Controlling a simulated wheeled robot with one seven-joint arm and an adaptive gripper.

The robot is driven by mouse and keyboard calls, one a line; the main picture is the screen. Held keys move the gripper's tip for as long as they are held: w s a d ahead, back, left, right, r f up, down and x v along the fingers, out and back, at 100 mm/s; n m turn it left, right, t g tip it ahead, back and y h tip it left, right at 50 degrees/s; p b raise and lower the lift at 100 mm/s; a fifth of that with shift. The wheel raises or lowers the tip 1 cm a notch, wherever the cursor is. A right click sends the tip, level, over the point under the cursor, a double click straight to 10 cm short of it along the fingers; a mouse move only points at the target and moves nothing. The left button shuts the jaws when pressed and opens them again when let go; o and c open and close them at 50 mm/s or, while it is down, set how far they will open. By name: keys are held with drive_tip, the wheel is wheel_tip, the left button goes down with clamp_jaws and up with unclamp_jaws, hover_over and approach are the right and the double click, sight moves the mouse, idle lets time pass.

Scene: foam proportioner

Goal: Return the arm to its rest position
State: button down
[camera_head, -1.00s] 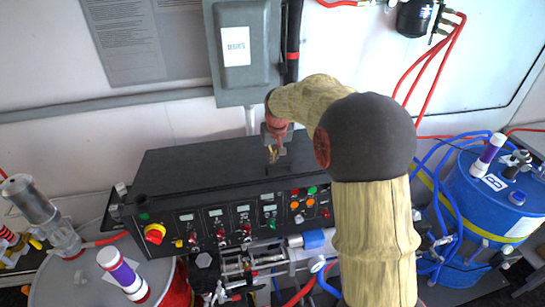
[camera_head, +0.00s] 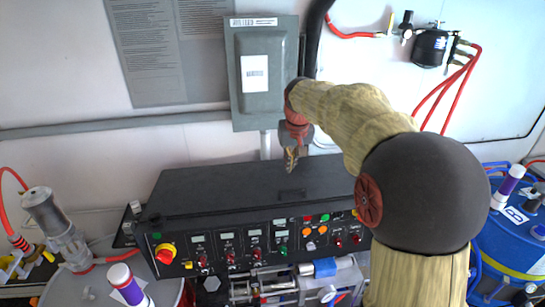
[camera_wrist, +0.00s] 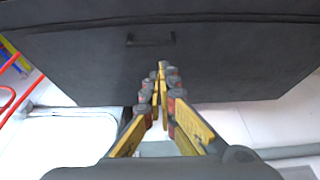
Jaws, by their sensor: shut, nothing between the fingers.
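My gripper (camera_head: 291,160) hangs from my bent arm above the rear top of the black control console (camera_head: 240,190), in front of the grey electrical box. Its fingers point down and are shut with nothing between them. In the wrist view the yellow and black fingers (camera_wrist: 160,85) meet at their tips, with the dark console top (camera_wrist: 90,60) beyond them. My arm, in a tan sleeve with a dark round elbow, covers the right part of the console in the head view.
A grey electrical box (camera_head: 264,75) is on the wall behind. A blue drum (camera_head: 512,240) stands at right. A clear-and-grey pump fitting (camera_head: 55,230) and a purple-banded white cylinder (camera_head: 128,284) stand at left. Red hoses (camera_head: 462,85) hang from the wall at upper right.

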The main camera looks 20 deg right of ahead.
drive_tip(key=s+a+f+n+b, duration=0.1)
drive_tip(key=s+a+f+b, duration=0.4)
drive_tip(key=s+f+b, duration=0.3)
drive_tip(key=s+a+f+n+t+b, duration=0.1)
drive_tip(key=s+a+f+b, duration=0.4)
drive_tip(key=s, duration=0.8)
drive_tip(key=s+a+f+n+t+y+b, duration=0.1)
drive_tip(key=s+a+f+b, duration=0.4)
drive_tip(key=s+f+b, duration=0.6)
drive_tip(key=shift+s+a+f, duration=0.3)
drive_tip(key=shift+a+f, duration=0.05)
drive_tip(key=shift+f, duration=0.2)
